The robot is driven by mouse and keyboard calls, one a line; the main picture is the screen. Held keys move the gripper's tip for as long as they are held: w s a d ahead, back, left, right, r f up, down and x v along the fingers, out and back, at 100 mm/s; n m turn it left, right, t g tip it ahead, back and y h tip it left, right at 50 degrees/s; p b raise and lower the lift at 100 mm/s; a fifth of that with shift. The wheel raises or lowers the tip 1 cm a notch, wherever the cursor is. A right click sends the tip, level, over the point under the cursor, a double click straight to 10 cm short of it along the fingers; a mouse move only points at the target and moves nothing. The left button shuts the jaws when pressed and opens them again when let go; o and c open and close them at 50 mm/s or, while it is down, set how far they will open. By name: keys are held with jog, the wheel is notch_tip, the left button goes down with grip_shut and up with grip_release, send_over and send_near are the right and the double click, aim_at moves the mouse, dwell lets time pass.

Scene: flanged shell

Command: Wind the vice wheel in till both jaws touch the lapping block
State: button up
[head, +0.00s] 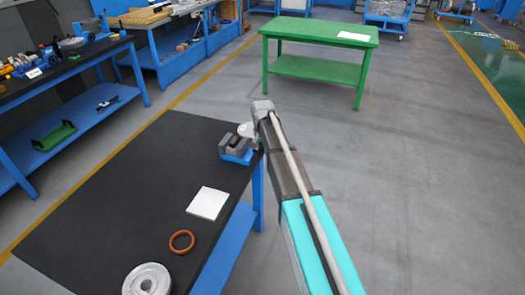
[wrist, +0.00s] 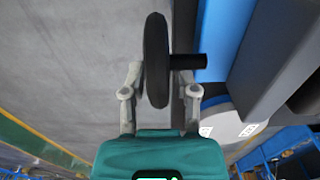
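The vice (head: 236,156), with a blue base and dark grey jaws, stands at the right edge of the black-topped bench. The lapping block cannot be told apart from the jaws at this size. In the wrist view the vice's blue body (wrist: 219,40) is at the right. The handle partly covers the right fingertip. Contact with the wheel cannot be told. In the head view my arm hides the wheel.
On the bench (head: 110,190) lie a white plate (head: 207,203), an orange ring (head: 182,241) and a grey flanged part (head: 147,281). A green table (head: 320,35) stands beyond. Floor right of my arm is clear.

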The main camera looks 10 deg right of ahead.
grip_shut()
jog(key=shift+s, duration=0.1)
jog(key=shift+t, duration=0.3)
jog(key=shift+r+t+h, duration=0.1)
jog(key=shift+t+h, duration=0.2)
jog(key=shift+h, duration=0.1)
jog(key=shift+o, duration=2)
grip_release()
